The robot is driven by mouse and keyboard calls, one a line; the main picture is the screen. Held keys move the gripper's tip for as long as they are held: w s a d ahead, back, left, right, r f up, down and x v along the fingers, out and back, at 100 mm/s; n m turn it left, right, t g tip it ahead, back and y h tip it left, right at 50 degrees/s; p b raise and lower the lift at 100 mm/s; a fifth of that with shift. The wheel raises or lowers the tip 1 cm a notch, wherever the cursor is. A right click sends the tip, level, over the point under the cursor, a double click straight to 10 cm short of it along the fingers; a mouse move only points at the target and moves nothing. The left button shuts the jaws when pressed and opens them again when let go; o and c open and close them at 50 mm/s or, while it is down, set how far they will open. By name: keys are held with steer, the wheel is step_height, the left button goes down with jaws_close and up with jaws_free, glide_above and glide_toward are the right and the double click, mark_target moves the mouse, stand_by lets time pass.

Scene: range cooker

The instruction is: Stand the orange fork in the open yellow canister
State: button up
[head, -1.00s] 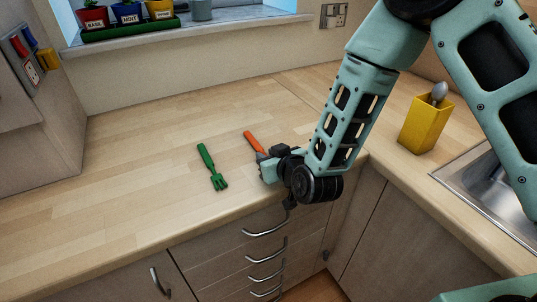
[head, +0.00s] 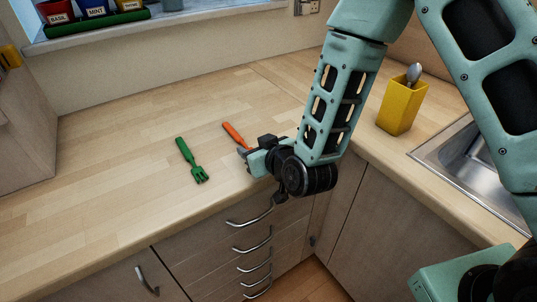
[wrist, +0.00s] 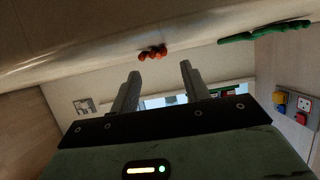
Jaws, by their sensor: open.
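The orange fork (head: 233,133) lies on the wooden worktop in the head view, its near end hidden behind my gripper. My gripper (head: 245,153) is low at the worktop's front edge, beside the fork's near end. In the wrist view its two fingers (wrist: 159,88) are apart with nothing between them, and the orange fork's end (wrist: 152,53) shows beyond them. The yellow canister (head: 401,106) stands upright on the worktop at the right, open at the top, with a grey spoon (head: 413,73) standing in it.
A green fork (head: 190,160) lies left of the orange one; it also shows in the wrist view (wrist: 264,32). A sink (head: 465,165) is right of the canister. Potted herbs (head: 93,10) stand on the windowsill. The worktop's left and back are clear.

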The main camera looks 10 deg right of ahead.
steer(key=v, duration=0.6)
steer(key=shift+r, duration=0.15)
steer(key=shift+r+p, duration=0.15)
steer(key=shift+p, duration=1)
steer(key=p, duration=0.3)
steer(key=shift+s+d+r, duration=0.15)
steer(key=shift+s+r, duration=0.1)
steer(key=shift+s, duration=0.15)
steer(key=p, duration=0.2)
steer(key=s+p, duration=0.1)
steer(key=p, duration=0.1)
steer(key=shift+s+d, duration=0.15)
steer(key=shift+d, duration=0.1)
